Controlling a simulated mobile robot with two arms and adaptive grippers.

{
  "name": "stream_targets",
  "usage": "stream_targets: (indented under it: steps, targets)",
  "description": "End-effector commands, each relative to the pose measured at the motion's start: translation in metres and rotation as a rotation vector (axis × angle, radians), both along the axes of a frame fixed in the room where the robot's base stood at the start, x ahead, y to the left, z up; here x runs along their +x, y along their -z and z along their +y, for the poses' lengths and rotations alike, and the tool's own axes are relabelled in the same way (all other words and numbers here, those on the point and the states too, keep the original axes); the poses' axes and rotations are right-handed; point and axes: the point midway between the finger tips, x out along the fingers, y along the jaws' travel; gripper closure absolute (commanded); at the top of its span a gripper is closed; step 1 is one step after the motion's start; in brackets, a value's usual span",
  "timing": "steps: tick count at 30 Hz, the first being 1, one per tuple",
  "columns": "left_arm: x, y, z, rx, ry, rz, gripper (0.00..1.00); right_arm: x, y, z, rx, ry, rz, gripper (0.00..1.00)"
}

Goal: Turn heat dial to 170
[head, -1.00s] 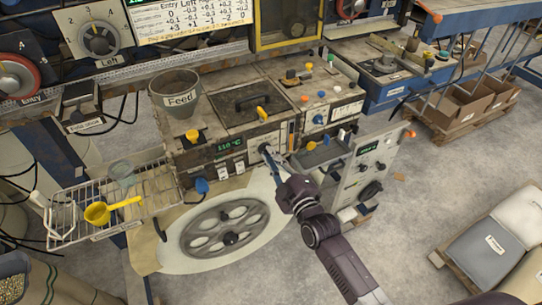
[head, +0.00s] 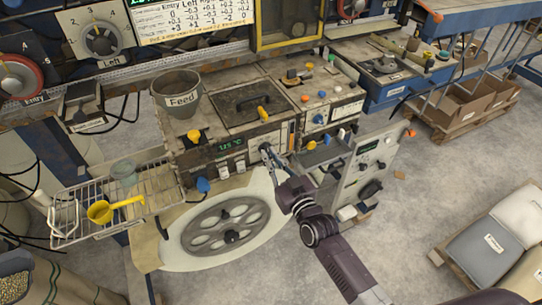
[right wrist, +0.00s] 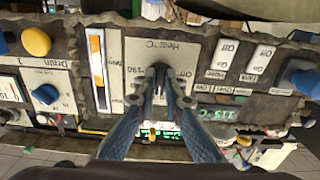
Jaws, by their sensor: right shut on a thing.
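The heat dial (right wrist: 159,72) is a small dark knob on a pale plate marked "Heat °C", which appears upside down in the right wrist view. My right gripper (right wrist: 160,92) is shut on the dial, and its blue fingers hide most of it. In the head view my right gripper (head: 266,152) reaches the front of the machine, and the dial is hidden behind the fingertips. A green temperature display (right wrist: 217,113) seems to read 115 °C; it also shows in the head view (head: 230,142), too small to read surely. My left gripper is not in view.
An orange and white gauge strip (right wrist: 98,70), a blue knob (right wrist: 46,95) and a yellow knob (right wrist: 36,41) sit beside the dial plate. A spoked wheel (head: 228,228) lies below the panel. A wire rack (head: 75,222) with a yellow scoop (head: 101,211) is at left.

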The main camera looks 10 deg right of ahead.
Motion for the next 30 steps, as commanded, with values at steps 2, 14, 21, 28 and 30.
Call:
stream_targets:
  steps: [2,14,21,28,30]
  targets:
    - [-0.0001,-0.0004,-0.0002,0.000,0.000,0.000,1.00,-0.0002,0.0003,0.0004,0.070,-0.001,0.020,1.00]
    - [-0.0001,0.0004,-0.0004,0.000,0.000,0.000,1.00,-0.0006,0.0005,0.0017,0.438,0.000,0.119,1.00]
    - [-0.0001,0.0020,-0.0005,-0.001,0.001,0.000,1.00,-0.0009,0.0004,0.0024,0.656,0.000,0.178,1.00]
    - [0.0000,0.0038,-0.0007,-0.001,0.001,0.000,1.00,-0.0010,0.0000,0.0031,0.838,0.000,0.227,1.00]
    - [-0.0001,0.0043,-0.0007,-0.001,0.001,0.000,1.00,-0.0011,-0.0002,0.0033,0.884,0.000,0.239,1.00]
